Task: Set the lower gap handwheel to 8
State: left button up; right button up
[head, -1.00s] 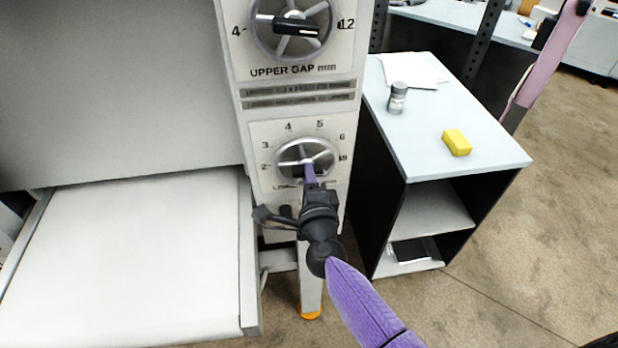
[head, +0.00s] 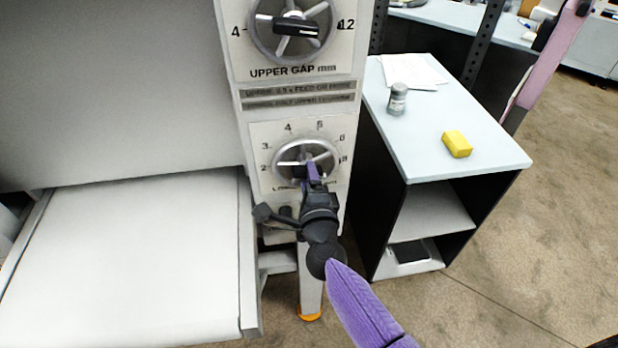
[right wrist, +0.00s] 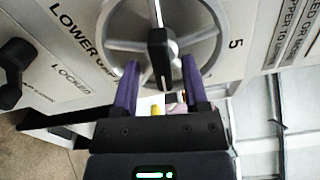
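The lower gap handwheel (head: 290,151) is a silver spoked wheel on the white panel of the machine, with numbers from 2 to 8 around it. The 8 is at its right side. In the right wrist view the wheel (right wrist: 117,40) fills the top, with a black grip (right wrist: 158,50) at its middle. My right gripper (head: 313,172) is in front of the wheel. Its purple fingers (right wrist: 160,66) stand apart on either side of the black grip, with gaps visible. The gripper hides part of the wheel, and I cannot read its setting. My left gripper is not in view.
The upper gap handwheel (head: 256,40) is above on the same panel. A black knob (right wrist: 15,68) beside a LOCKED label is near the lower wheel. A flat white bed (head: 130,260) extends left.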

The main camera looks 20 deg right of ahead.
jog(key=s+a, duration=0.1)
jog(key=s, duration=0.9)
jog(key=shift+w+a, duration=0.1)
dwell(0.4)
